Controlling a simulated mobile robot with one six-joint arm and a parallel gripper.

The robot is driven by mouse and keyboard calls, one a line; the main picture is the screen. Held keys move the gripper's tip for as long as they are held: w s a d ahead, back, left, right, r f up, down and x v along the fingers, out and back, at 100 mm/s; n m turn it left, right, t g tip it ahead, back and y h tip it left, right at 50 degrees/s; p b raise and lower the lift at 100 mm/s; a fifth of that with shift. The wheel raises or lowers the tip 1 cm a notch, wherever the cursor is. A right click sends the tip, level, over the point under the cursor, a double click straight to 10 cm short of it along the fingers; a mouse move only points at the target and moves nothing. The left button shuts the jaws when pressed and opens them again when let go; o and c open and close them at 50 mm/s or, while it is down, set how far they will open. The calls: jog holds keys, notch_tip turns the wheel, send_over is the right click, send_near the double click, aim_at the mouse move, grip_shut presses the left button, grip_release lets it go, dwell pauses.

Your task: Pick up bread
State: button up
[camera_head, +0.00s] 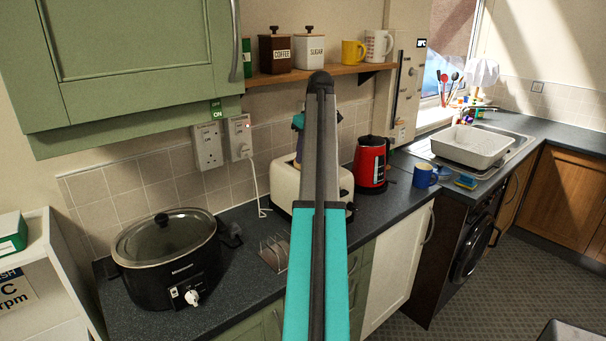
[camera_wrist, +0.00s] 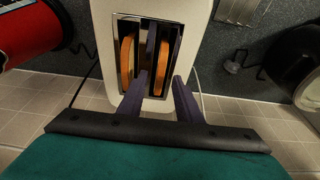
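The cream toaster (camera_head: 282,187) stands on the counter behind my arm in the head view. In the wrist view I look down into the toaster (camera_wrist: 104,30), which has two slices of bread standing in its slots. The left slice (camera_wrist: 127,60) is outside my fingers. The right slice (camera_wrist: 162,68) stands between the two dark fingers of my gripper (camera_wrist: 164,45). The fingers are apart, one on each side of this slice; I cannot tell whether they touch it. In the head view my arm hides the bread and most of the gripper.
A red kettle (camera_head: 371,163) stands just right of the toaster, and a toast rack (camera_head: 273,253) lies in front. A black slow cooker (camera_head: 168,257) is at the left. A wooden shelf (camera_head: 320,72) with canisters and mugs is above. A blue mug (camera_head: 423,175) sits further right.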

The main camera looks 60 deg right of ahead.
jog(key=shift+x, duration=1.25)
grip_shut()
